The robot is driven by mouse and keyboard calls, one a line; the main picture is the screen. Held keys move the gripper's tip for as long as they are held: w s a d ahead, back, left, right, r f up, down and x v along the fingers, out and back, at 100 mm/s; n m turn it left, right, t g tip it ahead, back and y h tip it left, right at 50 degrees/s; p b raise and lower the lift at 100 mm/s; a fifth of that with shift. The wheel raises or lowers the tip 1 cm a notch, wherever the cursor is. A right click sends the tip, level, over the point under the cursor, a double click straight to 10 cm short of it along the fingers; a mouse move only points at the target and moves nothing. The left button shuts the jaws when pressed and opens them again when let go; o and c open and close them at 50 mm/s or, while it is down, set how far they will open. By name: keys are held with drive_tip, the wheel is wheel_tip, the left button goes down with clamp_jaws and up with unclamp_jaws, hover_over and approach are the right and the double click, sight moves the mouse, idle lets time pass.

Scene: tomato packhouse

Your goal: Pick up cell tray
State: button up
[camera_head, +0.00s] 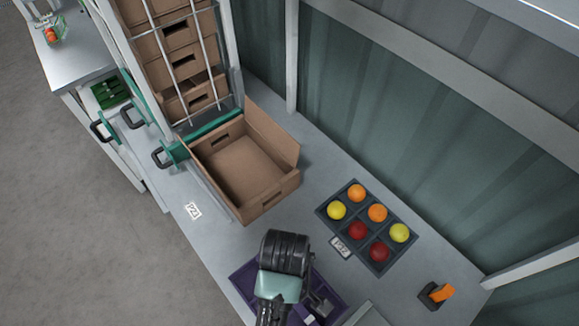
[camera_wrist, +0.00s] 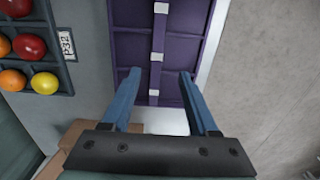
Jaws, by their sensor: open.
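A purple tray with several compartments (camera_head: 243,283) lies on the bench at the bottom of the head view, partly hidden by my arm. In the wrist view, the purple tray (camera_wrist: 129,45) has a middle divider (camera_wrist: 158,35) bearing pale square pads. My gripper (camera_wrist: 160,74) is open and empty, its two blue fingers on either side of this divider in the picture. Whether they touch the tray I cannot tell. A dark tray with cells (camera_head: 379,253) holds several red, orange and yellow tomatoes; its edge also shows in the wrist view (camera_wrist: 62,78).
An open cardboard box (camera_head: 285,160) stands below a rack of stacked cartons (camera_head: 178,35). A label (camera_head: 341,247) lies beside the dark tray. A black block with an orange piece (camera_head: 436,294) is at the right. A wall (camera_head: 390,130) bounds the bench.

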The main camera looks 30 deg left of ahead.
wheel_tip(320, 180, down, 3)
drive_tip(key=shift+s+r, duration=0.1)
drive_tip(key=shift+w+d+f, duration=0.15)
drive_tip(key=shift+d+f, duration=0.05)
drive_tip(key=shift+f, duration=1.4)
drive_tip(key=shift+w+d+f, duration=0.1)
drive_tip(key=shift+d+f, duration=0.05)
drive_tip(key=shift+f, duration=1.4)
drive_tip(key=shift+f+p, duration=0.25)
drive_tip(key=shift+p, duration=0.05)
drive_tip(key=shift+c, duration=0.2)
clamp_jaws()
